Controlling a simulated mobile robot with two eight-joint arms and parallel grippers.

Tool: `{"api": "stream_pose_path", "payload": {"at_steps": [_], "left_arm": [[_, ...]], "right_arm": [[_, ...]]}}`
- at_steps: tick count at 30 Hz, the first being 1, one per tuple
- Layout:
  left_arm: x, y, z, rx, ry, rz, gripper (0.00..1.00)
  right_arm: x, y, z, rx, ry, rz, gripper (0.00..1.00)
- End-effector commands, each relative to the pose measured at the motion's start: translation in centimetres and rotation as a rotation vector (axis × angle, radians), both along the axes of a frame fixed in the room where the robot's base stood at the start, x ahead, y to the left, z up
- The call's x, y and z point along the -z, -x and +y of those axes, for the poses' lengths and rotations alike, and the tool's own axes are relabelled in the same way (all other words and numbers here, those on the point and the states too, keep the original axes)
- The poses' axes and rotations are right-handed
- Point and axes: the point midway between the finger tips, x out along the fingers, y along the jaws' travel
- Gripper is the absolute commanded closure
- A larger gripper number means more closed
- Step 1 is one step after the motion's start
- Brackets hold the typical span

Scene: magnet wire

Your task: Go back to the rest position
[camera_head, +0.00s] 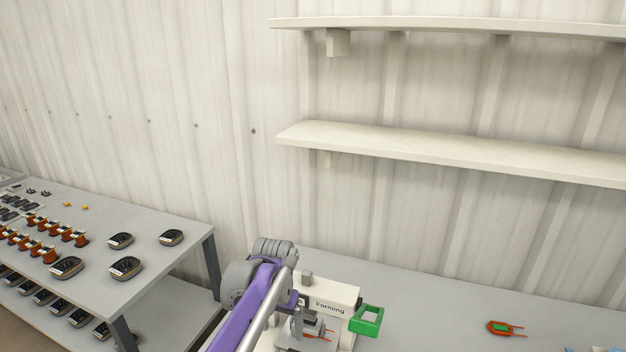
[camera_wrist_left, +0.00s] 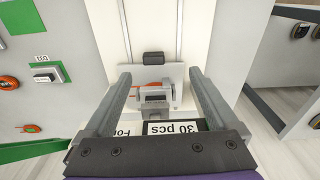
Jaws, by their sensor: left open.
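My left gripper (camera_wrist_left: 160,78) is open in the left wrist view, its two grey fingers spread apart. Between and beyond the fingers is the forming machine's grey fixture (camera_wrist_left: 155,97), with an orange wire (camera_wrist_left: 145,87) at it. No object is clamped between the fingers. In the head view my purple left arm rises from the bottom beside the white forming machine (camera_head: 331,303), which is labelled "Forming". The arm hides part of the machine, and the fingertips are hard to make out there. My right gripper is not in view.
A green open holder (camera_head: 366,320) sticks out at the machine's right. An orange wire piece with a green centre (camera_head: 502,328) lies further right on the grey bench (camera_head: 430,300). A left table (camera_head: 190,250) carries several black and orange parts. Two empty shelves (camera_head: 440,150) hang above.

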Motion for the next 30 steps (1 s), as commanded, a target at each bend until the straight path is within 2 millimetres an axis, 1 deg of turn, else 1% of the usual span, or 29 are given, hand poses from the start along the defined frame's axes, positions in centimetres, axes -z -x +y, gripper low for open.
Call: {"api": "stream_pose_path", "payload": {"at_steps": [1,2,3,5,6,8,9,11,13,15,18,21,24,27,30], "left_arm": [[-1.6,1.8,1.1,-0.02,0.004,-0.024,0.07],[-2.1,2.7,1.7,-0.032,0.007,-0.04,0.07],[-2.8,4.1,2.4,-0.048,0.011,-0.06,0.07],[-3.6,6.2,3.5,-0.072,0.016,-0.091,0.07],[-4.0,7.6,4.1,-0.086,0.02,-0.112,0.07],[-4.5,9.8,5.0,-0.11,0.026,-0.142,0.07],[-4.6,11.3,5.6,-0.125,0.03,-0.162,0.07],[-4.8,13.6,6.4,-0.148,0.035,-0.193,0.07],[-4.6,16.3,7.3,-0.175,0.042,-0.229,0.07],[-4.2,18.9,8.0,-0.2,0.048,-0.266,0.07],[-3.2,22.2,8.9,-0.236,0.054,-0.315,0.07],[-2.1,24.7,9.5,-0.262,0.06,-0.353,0.07],[-1.1,26.3,9.8,-0.278,0.064,-0.38,0.07],[-0.6,27.1,10.0,-0.288,0.066,-0.392,0.07],[-0.4,27.3,10.0,-0.29,0.066,-0.396,0.07]], "right_arm": [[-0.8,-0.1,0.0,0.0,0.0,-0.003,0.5],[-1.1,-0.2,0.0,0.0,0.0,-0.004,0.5],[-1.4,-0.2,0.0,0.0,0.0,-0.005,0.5],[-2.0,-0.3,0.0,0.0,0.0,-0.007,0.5],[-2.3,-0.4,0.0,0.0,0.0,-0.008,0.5],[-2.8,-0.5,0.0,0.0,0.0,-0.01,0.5],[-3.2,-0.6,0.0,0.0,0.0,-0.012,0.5],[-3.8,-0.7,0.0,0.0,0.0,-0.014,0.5],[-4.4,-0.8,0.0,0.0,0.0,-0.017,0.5],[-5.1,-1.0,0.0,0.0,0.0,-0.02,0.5],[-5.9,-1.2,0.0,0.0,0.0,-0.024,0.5],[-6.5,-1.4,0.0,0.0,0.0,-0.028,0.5],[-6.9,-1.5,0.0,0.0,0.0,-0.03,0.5],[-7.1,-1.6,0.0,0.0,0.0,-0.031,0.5],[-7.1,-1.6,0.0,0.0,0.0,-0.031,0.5]]}}
